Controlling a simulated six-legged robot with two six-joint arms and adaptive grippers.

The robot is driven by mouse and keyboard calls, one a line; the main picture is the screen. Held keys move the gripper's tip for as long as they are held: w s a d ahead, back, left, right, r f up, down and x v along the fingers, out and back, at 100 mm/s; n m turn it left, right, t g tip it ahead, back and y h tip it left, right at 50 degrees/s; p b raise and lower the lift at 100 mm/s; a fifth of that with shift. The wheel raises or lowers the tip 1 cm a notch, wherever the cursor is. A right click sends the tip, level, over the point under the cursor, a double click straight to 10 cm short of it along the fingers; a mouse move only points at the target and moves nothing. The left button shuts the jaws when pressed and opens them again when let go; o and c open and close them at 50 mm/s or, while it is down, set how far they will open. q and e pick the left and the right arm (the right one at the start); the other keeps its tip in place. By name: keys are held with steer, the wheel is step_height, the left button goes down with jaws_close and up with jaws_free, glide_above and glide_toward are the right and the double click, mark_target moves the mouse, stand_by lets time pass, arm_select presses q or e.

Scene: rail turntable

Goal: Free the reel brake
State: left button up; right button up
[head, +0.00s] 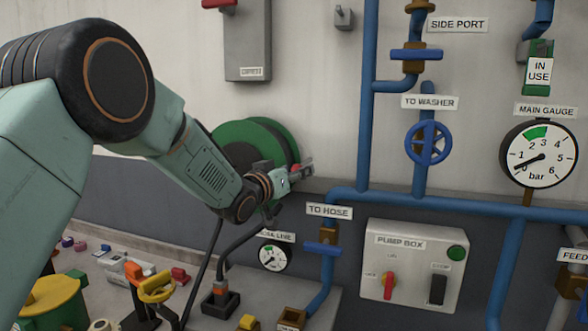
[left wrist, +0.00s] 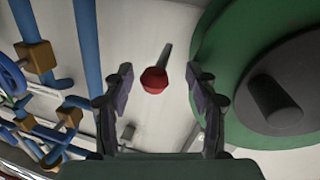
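The green hose reel (head: 270,135) is on the wall, partly hidden behind my left arm. In the left wrist view its green rim (left wrist: 212,75) and dark hub (left wrist: 280,85) fill the right side. A red knob (left wrist: 154,80) on a short dark rod, which looks like the brake lever, shows beside the reel. My left gripper (head: 292,174) is in front of the reel's right edge. In the left wrist view its fingers (left wrist: 159,82) are apart, with the knob seen between them. I cannot tell whether either finger touches it. My right gripper is not in view.
Blue pipes (head: 369,100) with valves run right of the reel. A pump box (head: 412,265) and a main gauge (head: 539,154) are further right.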

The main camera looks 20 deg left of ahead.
arm_select(q)
steer(key=shift+w+d+r, duration=0.1)
steer(key=shift+d+r, duration=0.1)
steer(key=shift+d, duration=0.4)
steer(key=shift+w+d+f, duration=0.1)
steer(key=shift+w, duration=0.15)
steer(key=shift+w+f, duration=0.15)
steer(key=shift+c, duration=0.7)
steer(key=shift+a, duration=0.5)
steer(key=c, duration=0.3)
steer(key=shift+c, duration=0.8)
steer(key=shift+s+d, duration=0.2)
steer(key=shift+d, duration=0.1)
steer(key=c, duration=0.3)
steer(key=shift+a, duration=0.2)
jaws_close()
steer(key=shift+d, duration=0.1)
